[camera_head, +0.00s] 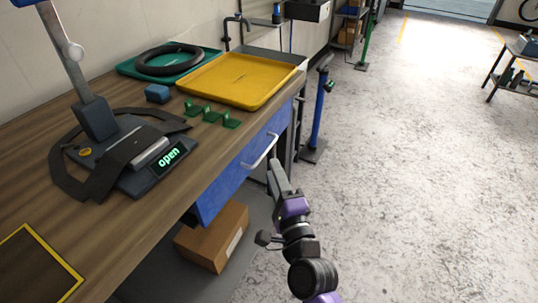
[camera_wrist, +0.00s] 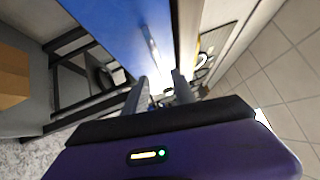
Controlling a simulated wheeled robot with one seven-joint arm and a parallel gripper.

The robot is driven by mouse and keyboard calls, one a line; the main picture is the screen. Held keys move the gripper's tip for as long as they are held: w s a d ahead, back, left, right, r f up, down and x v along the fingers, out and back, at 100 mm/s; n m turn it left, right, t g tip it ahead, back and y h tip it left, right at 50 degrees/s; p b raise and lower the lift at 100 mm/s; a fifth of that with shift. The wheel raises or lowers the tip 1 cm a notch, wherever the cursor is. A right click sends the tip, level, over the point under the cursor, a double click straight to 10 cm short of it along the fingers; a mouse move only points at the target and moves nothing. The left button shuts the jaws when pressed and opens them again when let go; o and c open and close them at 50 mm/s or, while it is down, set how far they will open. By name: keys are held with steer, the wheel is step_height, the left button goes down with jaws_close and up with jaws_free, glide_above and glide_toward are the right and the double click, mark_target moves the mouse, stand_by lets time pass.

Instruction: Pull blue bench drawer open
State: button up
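The blue bench drawer (camera_head: 222,190) sits under the front edge of the wooden workbench (camera_head: 60,215). Its pale bar handle (camera_head: 262,150) stands out from the blue front, which looks about level with the bench edge. My gripper (camera_head: 276,168) is just in front of the handle, at its near side. In the wrist view the two fingers of my gripper (camera_wrist: 160,88) are apart, with the blue drawer front (camera_wrist: 115,28) and its handle (camera_wrist: 152,45) ahead of them. I cannot tell whether the fingers touch the handle.
A cardboard box (camera_head: 212,236) lies beneath the drawer. On the bench are a yellow tray (camera_head: 238,80), a green tray (camera_head: 130,68) with a black ring, small green parts (camera_head: 210,116) and a scale-like device (camera_head: 150,178) with a lit display. A blue post (camera_head: 318,110) stands beyond.

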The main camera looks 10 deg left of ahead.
steer(key=f+b+x, duration=0.1)
steer(key=x, duration=0.5)
steer(key=shift+w+r, duration=0.15)
steer(key=shift+r, duration=0.35)
steer(key=shift+a, duration=0.1)
jaws_close()
stand_by(0.8)
